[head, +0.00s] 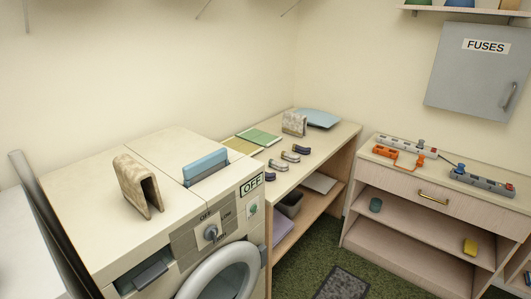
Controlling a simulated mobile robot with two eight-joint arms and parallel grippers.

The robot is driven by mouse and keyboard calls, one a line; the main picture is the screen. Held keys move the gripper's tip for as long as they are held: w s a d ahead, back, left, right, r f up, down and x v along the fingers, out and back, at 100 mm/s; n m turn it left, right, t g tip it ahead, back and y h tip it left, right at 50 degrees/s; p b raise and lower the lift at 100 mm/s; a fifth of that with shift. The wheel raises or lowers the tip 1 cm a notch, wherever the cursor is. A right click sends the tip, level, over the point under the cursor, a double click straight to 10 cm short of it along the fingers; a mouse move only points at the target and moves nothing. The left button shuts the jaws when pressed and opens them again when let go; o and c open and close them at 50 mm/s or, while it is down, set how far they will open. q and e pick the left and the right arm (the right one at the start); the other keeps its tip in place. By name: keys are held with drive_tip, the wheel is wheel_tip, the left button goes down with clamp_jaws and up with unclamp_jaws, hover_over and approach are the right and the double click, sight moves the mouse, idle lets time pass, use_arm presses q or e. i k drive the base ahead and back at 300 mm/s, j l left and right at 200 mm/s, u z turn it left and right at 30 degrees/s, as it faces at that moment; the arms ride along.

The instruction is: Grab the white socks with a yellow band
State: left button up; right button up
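Several small curved, folded sock-like items lie in a loose row on the wooden side table to the right of the washing machine. The nearest (270,176) looks purple-grey. Beyond it lie a second dark and pale one (278,165), a third with dark and light parts (290,157) and a far one (301,150). They are too small to tell which is white with a yellow band. Neither of my grippers is in view.
The washing machine (85,222) fills the lower left, with a beige folded cloth (137,186) on top. The wooden table (325,141) also holds green folders (258,137) and a blue cushion-like thing (318,117). A drawer unit (405,190) stands at right. Green carpet (340,262) lies between.

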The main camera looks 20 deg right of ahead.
sight(293, 158)
drive_tip(key=i+l+u, duration=0.1)
drive_tip(key=l, duration=0.2)
drive_tip(key=i+l+u, duration=0.15)
drive_tip(key=l, duration=0.2)
drive_tip(key=i+l+u, duration=0.1)
drive_tip(key=l, duration=0.25)
drive_tip(key=i+l, duration=0.15)
drive_tip(key=l, duration=0.2)
drive_tip(key=i+l, duration=0.15)
drive_tip(key=l, duration=0.2)
drive_tip(key=i+l+u, duration=0.1)
drive_tip(key=l, duration=0.25)
drive_tip(key=i+l, duration=0.8)
